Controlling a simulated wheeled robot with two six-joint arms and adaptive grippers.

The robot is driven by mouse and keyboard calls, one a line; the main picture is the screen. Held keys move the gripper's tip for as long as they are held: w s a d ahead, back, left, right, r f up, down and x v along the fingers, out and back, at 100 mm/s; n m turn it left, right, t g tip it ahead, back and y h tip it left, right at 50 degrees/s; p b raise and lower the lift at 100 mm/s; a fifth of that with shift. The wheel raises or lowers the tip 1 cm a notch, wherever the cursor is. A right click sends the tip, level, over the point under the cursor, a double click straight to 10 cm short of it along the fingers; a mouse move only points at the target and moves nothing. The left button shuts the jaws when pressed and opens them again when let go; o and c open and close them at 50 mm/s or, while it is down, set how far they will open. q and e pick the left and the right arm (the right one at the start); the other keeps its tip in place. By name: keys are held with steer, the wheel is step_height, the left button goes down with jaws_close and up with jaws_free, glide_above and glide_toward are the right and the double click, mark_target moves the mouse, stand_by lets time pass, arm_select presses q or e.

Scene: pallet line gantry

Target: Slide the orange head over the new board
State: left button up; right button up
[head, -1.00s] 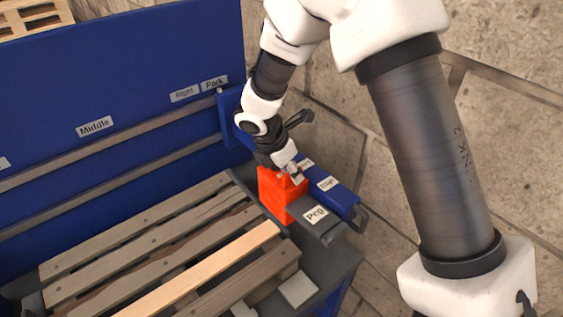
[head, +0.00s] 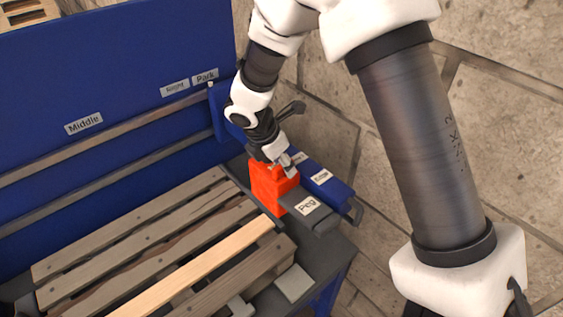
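The orange head (head: 268,187) is a block at the right end of the pallet, beside the plate labelled Peg. The new board (head: 205,268) looks like the paler, cleaner slat among the weathered grey slats of the pallet (head: 130,236); its right end lies just below and left of the head. My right gripper (head: 284,166) reaches down to the top of the orange head, at or touching it. Its fingers are small and partly hidden, so I cannot tell whether they grip it. My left gripper is not in view.
A blue back panel (head: 110,60) carries rails and labels reading Middle, Right and Park. A blue bar (head: 325,182) and the dark Peg plate (head: 318,218) lie right of the head. A pale square plate (head: 294,283) sits near the pallet's front corner. Paved floor is clear at right.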

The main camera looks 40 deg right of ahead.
steer(key=v, duration=0.8)
steer(key=shift+w+f, duration=0.1)
